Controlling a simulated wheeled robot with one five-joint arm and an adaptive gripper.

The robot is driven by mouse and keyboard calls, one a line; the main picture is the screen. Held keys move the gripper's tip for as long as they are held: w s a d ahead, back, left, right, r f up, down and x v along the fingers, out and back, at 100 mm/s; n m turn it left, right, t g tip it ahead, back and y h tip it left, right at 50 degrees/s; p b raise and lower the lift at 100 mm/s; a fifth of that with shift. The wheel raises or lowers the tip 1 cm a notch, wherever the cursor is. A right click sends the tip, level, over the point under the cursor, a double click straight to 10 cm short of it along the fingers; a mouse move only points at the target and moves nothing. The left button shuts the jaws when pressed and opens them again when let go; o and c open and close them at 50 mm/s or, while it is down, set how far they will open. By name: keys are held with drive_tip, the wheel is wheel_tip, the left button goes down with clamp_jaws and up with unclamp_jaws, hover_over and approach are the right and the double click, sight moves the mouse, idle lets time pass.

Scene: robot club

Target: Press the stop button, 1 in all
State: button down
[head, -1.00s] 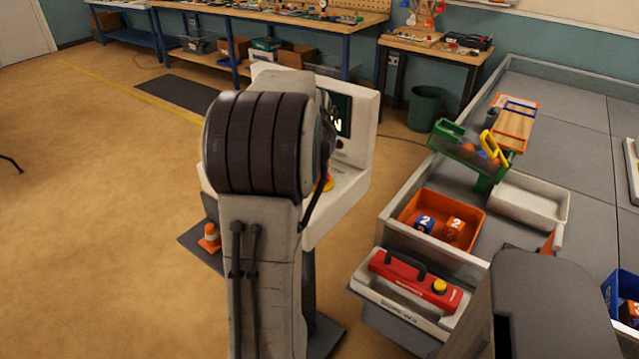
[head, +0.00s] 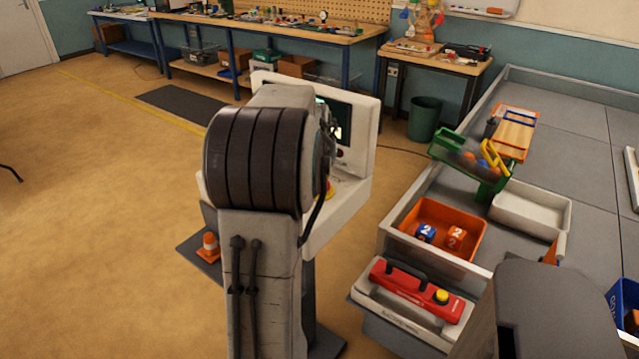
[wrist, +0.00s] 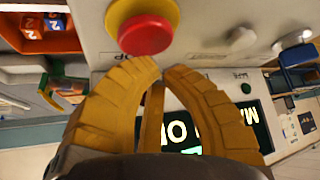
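The stop button is a red mushroom cap (wrist: 145,34) on a yellow ring, set on a white console panel (wrist: 215,15) in the wrist view. The word beside it is partly hidden. My gripper (wrist: 160,66) has its yellow fingers drawn together at the tips, just beside the red cap; whether they touch it I cannot tell. A little of the yellow ring shows there, and my gripper is hidden.
The console screen (wrist: 250,112) lies behind the fingers in the wrist view, with a small green button (wrist: 246,88) nearby. A small cone (head: 209,246) stands at the console's base.

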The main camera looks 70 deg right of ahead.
drive_tip(key=shift+f+b, duration=1.05)
drive_tip(key=shift+f, duration=0.1)
idle(1.8)
drive_tip(key=shift+r, duration=0.15)
drive_tip(key=shift+r+p, duration=0.8)
drive_tip(key=shift+r, duration=0.15)
drive_tip(key=shift+r, duration=0.15)
drive_tip(key=shift+r+p, duration=1.95)
drive_tip(key=shift+r, duration=0.45)
drive_tip(key=shift+w+a, duration=0.1)
drive_tip(key=shift+w, duration=0.05)
